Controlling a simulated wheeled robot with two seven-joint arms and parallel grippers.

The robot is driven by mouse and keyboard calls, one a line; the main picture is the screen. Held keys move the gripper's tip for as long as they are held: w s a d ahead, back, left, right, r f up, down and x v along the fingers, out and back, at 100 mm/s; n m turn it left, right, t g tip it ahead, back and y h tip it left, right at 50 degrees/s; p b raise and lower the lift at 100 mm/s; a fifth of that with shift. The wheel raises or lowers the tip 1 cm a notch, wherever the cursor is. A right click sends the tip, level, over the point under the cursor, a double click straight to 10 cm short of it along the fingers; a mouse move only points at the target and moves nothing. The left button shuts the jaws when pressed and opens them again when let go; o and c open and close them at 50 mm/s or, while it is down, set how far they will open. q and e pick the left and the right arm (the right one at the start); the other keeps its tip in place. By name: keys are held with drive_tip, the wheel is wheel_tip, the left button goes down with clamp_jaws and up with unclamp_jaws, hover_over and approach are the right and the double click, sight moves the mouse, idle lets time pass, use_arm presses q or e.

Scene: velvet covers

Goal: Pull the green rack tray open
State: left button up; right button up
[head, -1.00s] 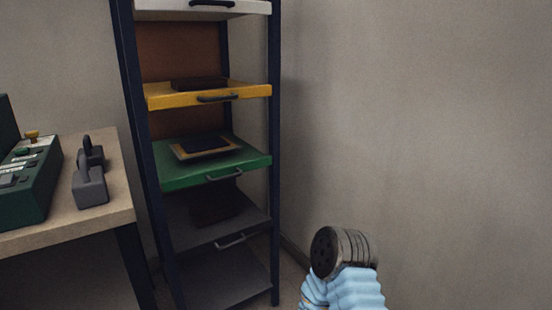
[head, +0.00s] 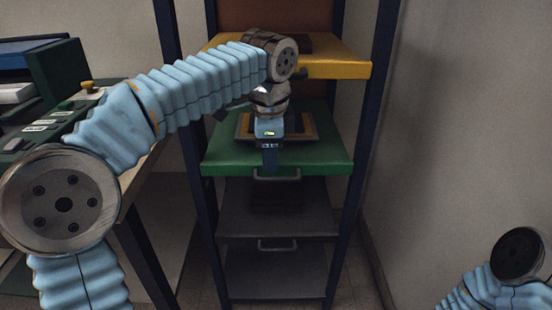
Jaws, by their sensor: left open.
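The green rack tray (head: 225,156) is a shelf in the dark blue rack, with a grey bar handle (head: 290,179) on its front edge. A dark, tan-framed item (head: 307,126) lies on the tray, partly hidden by my left wrist. My left gripper (head: 269,166) points down at the tray's front edge, just above the left part of the handle. It is open; I cannot tell whether its fingers touch the handle or straddle it. Only a part of my right arm shows at the lower right; its gripper is out of view.
The yellow tray (head: 345,66) sits just above, behind my left forearm. Dark grey trays (head: 235,214) are below, one with its own handle. The rack's posts (head: 372,150) stand at both sides. A workbench (head: 165,150) with green equipment is at the left; a bare wall is at the right.

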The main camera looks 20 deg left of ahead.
sight(269, 180)
use_arm(q)
drive_tip(key=f, duration=0.2)
drive_tip(key=w+f, duration=0.1)
drive_tip(key=f, duration=0.1)
drive_tip(key=f+b, duration=0.1)
drive_tip(key=f, duration=0.1)
drive_tip(key=shift+w+a+f, duration=0.2)
drive_tip(key=shift+w+a, duration=0.05)
drive_tip(key=shift+a, duration=0.1)
clamp_jaws()
